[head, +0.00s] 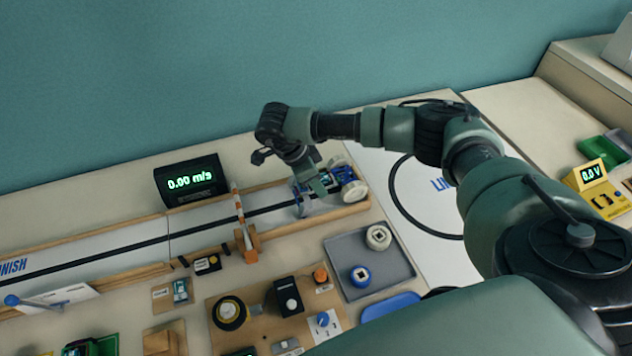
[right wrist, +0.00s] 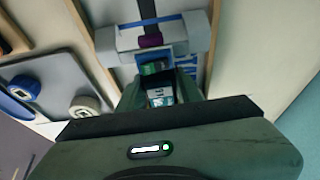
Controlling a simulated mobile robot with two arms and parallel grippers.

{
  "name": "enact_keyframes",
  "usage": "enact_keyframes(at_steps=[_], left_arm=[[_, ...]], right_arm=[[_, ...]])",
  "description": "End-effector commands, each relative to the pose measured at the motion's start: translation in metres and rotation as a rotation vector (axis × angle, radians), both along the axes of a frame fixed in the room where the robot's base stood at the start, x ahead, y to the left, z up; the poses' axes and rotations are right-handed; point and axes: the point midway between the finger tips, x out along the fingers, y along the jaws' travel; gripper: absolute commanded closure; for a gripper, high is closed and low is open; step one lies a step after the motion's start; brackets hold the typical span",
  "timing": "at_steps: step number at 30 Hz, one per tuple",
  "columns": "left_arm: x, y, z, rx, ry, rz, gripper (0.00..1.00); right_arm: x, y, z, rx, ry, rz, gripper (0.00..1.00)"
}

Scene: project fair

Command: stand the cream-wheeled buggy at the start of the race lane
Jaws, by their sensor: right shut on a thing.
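The cream-wheeled buggy (head: 350,189) is at the right end of the race lane (head: 210,236) in the head view, between the wooden side rails. Its pale wheels are toward the right. My right gripper (head: 318,184) reaches down over it and is shut on it, hiding part of its body. My left gripper is not in view.
A speed display (head: 190,181) reading 0.00 m/s stands behind the lane. A white sheet with a black loop (head: 433,228) lies right.

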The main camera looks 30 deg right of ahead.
Motion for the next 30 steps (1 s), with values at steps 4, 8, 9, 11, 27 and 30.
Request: enact_keyframes(at_steps=[4, 8, 9, 11, 27, 30], left_arm=[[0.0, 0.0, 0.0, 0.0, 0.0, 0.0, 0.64], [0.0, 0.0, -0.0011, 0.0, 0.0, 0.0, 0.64], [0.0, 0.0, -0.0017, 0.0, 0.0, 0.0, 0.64], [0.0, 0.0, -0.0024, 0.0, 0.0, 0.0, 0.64], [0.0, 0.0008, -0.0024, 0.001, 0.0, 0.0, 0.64], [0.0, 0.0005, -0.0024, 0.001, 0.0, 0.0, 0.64]], right_arm=[[-0.0016, -0.0071, -0.0004, -0.014, 0.005, -0.008, 0.95], [-0.002, -0.0086, -0.0013, -0.015, 0.005, -0.009, 1.0], [-0.0022, -0.0093, -0.0018, -0.016, 0.005, -0.009, 1.0], [-0.0026, -0.0104, -0.0025, -0.016, 0.006, -0.011, 1.0], [-0.0028, -0.0108, -0.0029, -0.015, 0.005, -0.009, 0.41], [-0.0023, -0.0089, -0.0026, -0.012, 0.004, -0.007, 0.41]])
